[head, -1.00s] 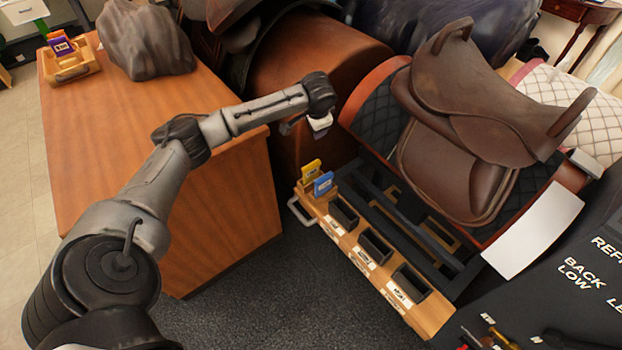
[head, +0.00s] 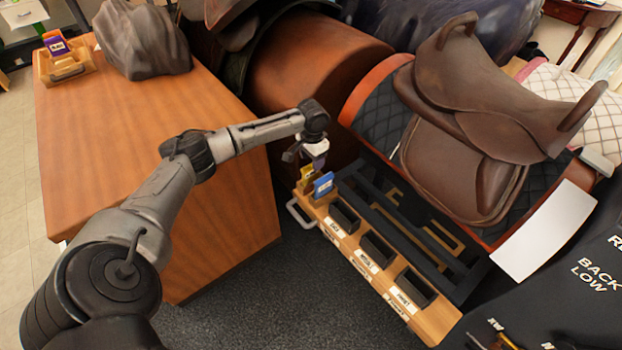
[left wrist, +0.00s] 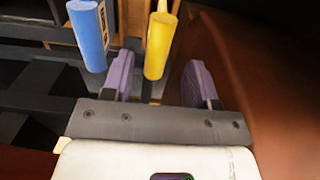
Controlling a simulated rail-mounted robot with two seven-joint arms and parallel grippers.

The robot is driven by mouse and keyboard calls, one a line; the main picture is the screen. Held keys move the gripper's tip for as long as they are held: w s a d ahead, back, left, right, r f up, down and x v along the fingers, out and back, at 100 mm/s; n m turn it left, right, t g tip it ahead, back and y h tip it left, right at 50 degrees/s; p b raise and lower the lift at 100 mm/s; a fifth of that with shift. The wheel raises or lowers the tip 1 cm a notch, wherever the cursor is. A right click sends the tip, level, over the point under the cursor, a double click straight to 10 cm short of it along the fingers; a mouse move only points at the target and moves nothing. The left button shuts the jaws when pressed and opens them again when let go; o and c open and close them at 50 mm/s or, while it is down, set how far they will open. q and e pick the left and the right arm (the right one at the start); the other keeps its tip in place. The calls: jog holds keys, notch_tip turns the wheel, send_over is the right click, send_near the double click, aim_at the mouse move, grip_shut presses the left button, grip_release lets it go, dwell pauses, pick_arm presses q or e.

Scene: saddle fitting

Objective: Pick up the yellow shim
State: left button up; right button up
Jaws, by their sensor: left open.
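The yellow shim (head: 305,178) stands upright at the left end of the wooden rack, partly hidden by my gripper in the head view. The blue shim (head: 323,185) stands just to its right. My left gripper (head: 302,165) is close above the yellow shim. In the left wrist view the yellow shim (left wrist: 160,42) shows between the two purple fingers of my open left gripper (left wrist: 160,72), nearer the left finger. The blue shim (left wrist: 89,35) is outside the left finger. I cannot tell whether any finger touches a shim. My right gripper is not in view.
The wooden rack (head: 432,322) has black bins (head: 377,248) with labels. A saddle (head: 480,110) rests on a stand behind it. The wooden table (head: 120,150) is at left, with a purple shim (head: 56,44) in a holder and a grey rock-like lump (head: 142,40).

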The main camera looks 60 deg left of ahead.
aim_at(311, 171)
pick_arm(q)
jog(key=shift+f+b, duration=0.3)
jog(key=shift+f, duration=0.25)
jog(key=f+b, duration=0.2)
jog(key=f, duration=0.1)
jog(key=f+b, duration=0.1)
jog(key=shift+s+d+f, duration=0.2)
jog(key=shift+s+f, duration=0.05)
jog(key=shift+s, duration=0.15)
jog(key=shift+w, duration=0.1)
jog(key=shift+c, duration=0.3)
grip_shut()
jog(key=shift+r, duration=0.15)
